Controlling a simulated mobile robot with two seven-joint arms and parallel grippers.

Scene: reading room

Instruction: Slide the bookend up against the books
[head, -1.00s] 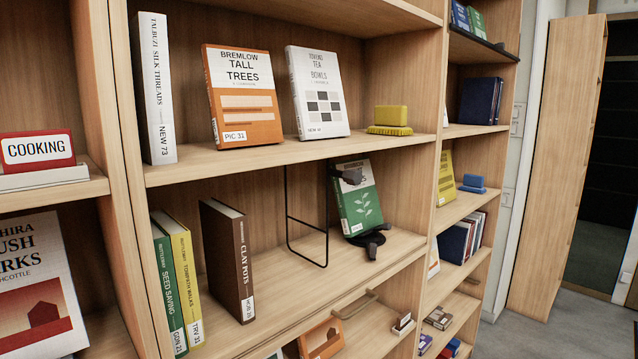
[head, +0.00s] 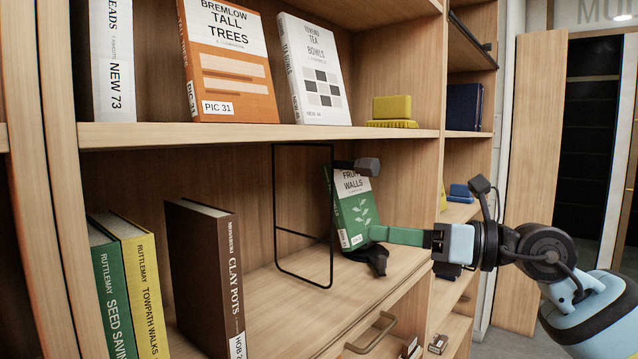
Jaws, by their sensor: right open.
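The bookend (head: 332,215), a thin black wire frame, stands upright on the middle shelf. To its left, with a gap between, stands the brown book Clay Pots (head: 212,280). Further left are the yellow book Towpath Walks (head: 140,285) and the green book Seed Saving (head: 108,285). My right gripper (head: 400,237) reaches in from the right, open and empty. Its green finger points left, to the right of the bookend and apart from it, by the green book Fruit Walls (head: 355,212). The other finger is not clear. My left gripper is not in view.
Fruit Walls leans right of the bookend, with a black piece (head: 357,166) at its top and another (head: 375,261) at its foot. The upper shelf (head: 260,135) overhangs. An upright panel (head: 437,170) closes the right side. Shelf between Clay Pots and bookend is clear.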

